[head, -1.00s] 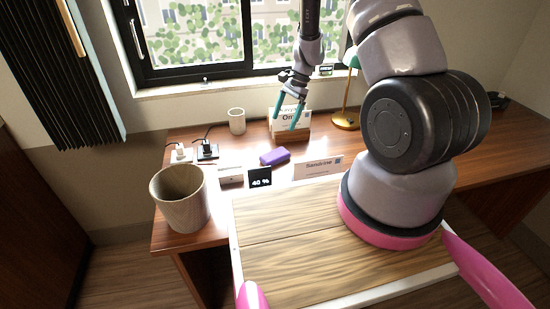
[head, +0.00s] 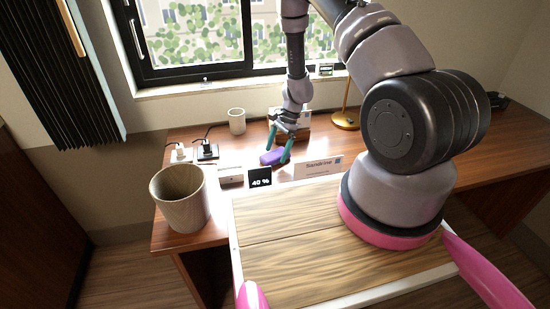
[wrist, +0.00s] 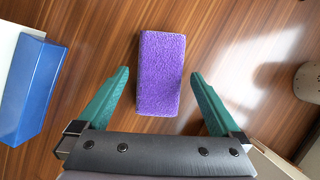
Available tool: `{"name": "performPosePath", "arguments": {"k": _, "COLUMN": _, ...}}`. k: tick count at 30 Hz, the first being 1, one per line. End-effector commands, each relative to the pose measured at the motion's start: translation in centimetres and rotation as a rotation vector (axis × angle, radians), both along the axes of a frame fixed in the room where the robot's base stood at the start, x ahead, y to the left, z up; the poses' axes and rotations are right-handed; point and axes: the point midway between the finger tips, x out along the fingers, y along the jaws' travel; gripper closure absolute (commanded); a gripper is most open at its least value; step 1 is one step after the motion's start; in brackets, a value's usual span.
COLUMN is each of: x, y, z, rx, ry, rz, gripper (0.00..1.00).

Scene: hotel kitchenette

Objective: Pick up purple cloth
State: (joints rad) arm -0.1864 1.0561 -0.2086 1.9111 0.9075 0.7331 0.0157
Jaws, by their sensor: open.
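The purple cloth (wrist: 161,72) is a fuzzy rectangular block lying flat on the wooden desk. In the wrist view it lies between the two teal fingers of my gripper (wrist: 160,88), with a gap on each side. In the head view the cloth (head: 272,157) sits near the middle of the desk, and my gripper (head: 278,148) is right over it, fingers pointing down and open. One finger is to its left and one to its right. The fingers do not appear to touch it.
A name sign (head: 318,168) and a small black display (head: 260,177) stand in front of the cloth. A white cup (head: 237,121) is behind left, a lamp (head: 346,119) behind right. A large beige bin (head: 181,198) is at left. A blue object (wrist: 30,85) is beside the gripper.

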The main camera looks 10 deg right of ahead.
Motion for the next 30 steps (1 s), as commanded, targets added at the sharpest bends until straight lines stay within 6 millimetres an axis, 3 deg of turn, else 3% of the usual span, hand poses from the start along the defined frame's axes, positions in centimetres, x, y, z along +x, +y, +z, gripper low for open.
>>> {"name": "performPosePath", "arguments": {"k": 8, "x": -0.1, "y": 0.2, "z": -0.5, "rx": 0.000, "ry": 0.000, "rz": 0.000, "gripper": 0.00}}
{"name": "performPosePath", "arguments": {"k": 11, "x": -0.1, "y": 0.2, "z": -0.5, "rx": 0.000, "ry": 0.000, "rz": 0.000, "gripper": 0.31}}
{"name": "performPosePath", "arguments": {"k": 15, "x": -0.1, "y": 0.2, "z": -0.5, "rx": 0.000, "ry": 0.000, "rz": 0.000, "gripper": 0.83}}
{"name": "performPosePath", "arguments": {"k": 16, "x": -0.1, "y": 0.2, "z": -0.5, "rx": 0.000, "ry": -0.001, "rz": 0.000, "gripper": 0.83}}
{"name": "performPosePath", "arguments": {"k": 17, "x": -0.1, "y": 0.2, "z": -0.5, "rx": 0.000, "ry": -0.001, "rz": 0.000, "gripper": 0.92}}
{"name": "performPosePath", "arguments": {"k": 23, "x": 0.0, "y": 0.2, "z": -0.2, "rx": 0.000, "ry": -0.001, "rz": 0.001, "gripper": 0.92}}
{"name": "performPosePath", "arguments": {"k": 30, "x": 0.1, "y": 0.3, "z": 3.6, "rx": 0.001, "ry": -0.006, "rz": 0.002, "gripper": 0.92}}
